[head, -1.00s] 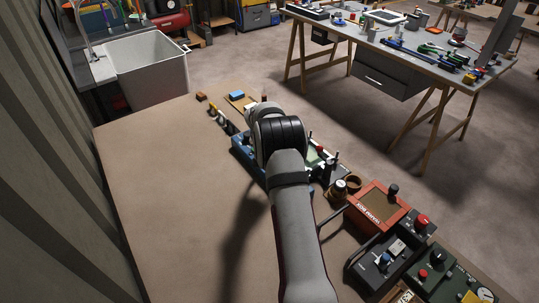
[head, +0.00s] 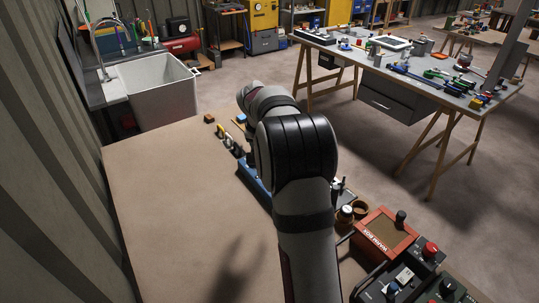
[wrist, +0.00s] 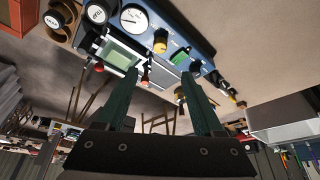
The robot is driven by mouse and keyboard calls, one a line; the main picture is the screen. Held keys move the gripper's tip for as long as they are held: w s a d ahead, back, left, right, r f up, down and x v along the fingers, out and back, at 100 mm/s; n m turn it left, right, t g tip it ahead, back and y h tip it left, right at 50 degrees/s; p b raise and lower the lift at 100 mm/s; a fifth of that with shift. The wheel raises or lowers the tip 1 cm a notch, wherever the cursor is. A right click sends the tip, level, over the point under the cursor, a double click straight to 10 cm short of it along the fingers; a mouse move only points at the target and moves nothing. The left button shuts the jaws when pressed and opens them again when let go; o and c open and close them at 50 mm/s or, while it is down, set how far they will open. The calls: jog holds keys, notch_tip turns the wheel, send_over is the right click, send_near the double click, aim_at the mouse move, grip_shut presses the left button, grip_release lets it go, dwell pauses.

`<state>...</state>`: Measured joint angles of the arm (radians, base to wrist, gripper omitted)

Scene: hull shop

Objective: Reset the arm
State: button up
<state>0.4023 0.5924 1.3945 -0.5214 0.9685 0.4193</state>
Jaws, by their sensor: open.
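My gripper (wrist: 159,76) shows in the wrist view as two dark green fingers set well apart, with nothing between them. It is open and empty. In the head view my own arm hides it. In the head view only the left edge of this blue unit (head: 254,182) shows beside my arm. The gripper appears clear of it, raised above the bench.
A red warm box (head: 382,236), small pots (head: 345,215) and dark control boxes (head: 394,284) line the bench's right side. A brown block (head: 209,118) lies at the far end. The bench's left part (head: 165,200) is bare. A sink (head: 160,93) and another table (head: 390,65) stand beyond.

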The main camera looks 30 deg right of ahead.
dwell(0.3)
jog(key=s+a+r+n+y, duration=0.15)
jog(key=s+a+r, duration=0.25)
jog(key=s+a, duration=0.55)
jog(key=s+a+f+n+g+y, duration=0.1)
jog(key=s+a+y, duration=0.1)
jog(key=s+a, duration=0.7)
jog(key=s+a+f+n+g+y, duration=0.1)
jog(key=s+a+n+y, duration=0.1)
jog(key=s+a, duration=0.8)
jog(key=s, duration=0.6)
jog(key=shift+g, duration=0.4)
